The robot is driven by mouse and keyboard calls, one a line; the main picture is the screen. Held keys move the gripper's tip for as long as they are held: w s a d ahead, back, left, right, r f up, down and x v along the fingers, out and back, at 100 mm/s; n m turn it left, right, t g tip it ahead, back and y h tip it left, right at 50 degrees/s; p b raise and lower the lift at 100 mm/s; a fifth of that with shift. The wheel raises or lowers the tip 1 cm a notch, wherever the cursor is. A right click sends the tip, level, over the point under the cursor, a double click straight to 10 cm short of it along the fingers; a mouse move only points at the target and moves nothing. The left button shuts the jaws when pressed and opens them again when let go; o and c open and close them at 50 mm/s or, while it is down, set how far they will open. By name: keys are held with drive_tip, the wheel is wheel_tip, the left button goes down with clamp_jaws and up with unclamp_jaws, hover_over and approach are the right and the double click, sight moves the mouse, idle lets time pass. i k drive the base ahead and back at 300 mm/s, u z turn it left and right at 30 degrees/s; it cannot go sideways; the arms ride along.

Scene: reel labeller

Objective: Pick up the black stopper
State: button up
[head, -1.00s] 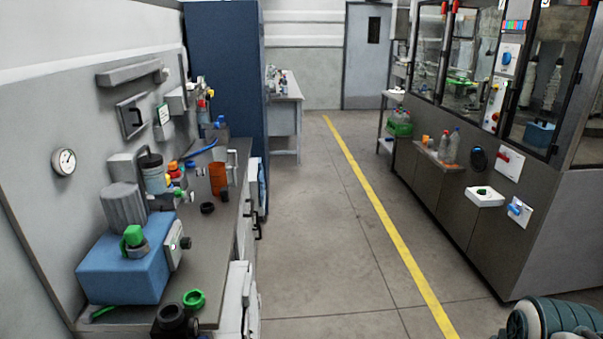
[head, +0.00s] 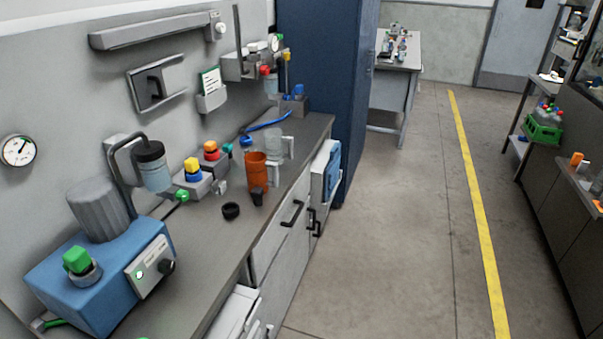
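A small round black piece (head: 231,211), which looks like the black stopper, lies on the grey counter (head: 200,240) in the head view. It sits apart from other things, left of and nearer than a brown-orange cup (head: 256,172). A second small dark piece (head: 257,196) stands at the foot of that cup; its exact shape is too small to tell. My gripper is not in view.
A blue pump box (head: 95,285) with a green knob stands at the near left. A bottle with a black cap (head: 150,152) hangs by the wall. Coloured buttons (head: 211,151) stand behind the stopper. The floor (head: 380,240) beside the counter is clear.

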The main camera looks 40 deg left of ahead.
sight(256, 193)
drive_tip(key=u, duration=0.35)
drive_tip(key=i, duration=1.45)
drive_tip(key=u, duration=1.75)
drive_tip(key=i, duration=0.8)
drive_tip(key=u, duration=1)
drive_tip(key=i, duration=0.2)
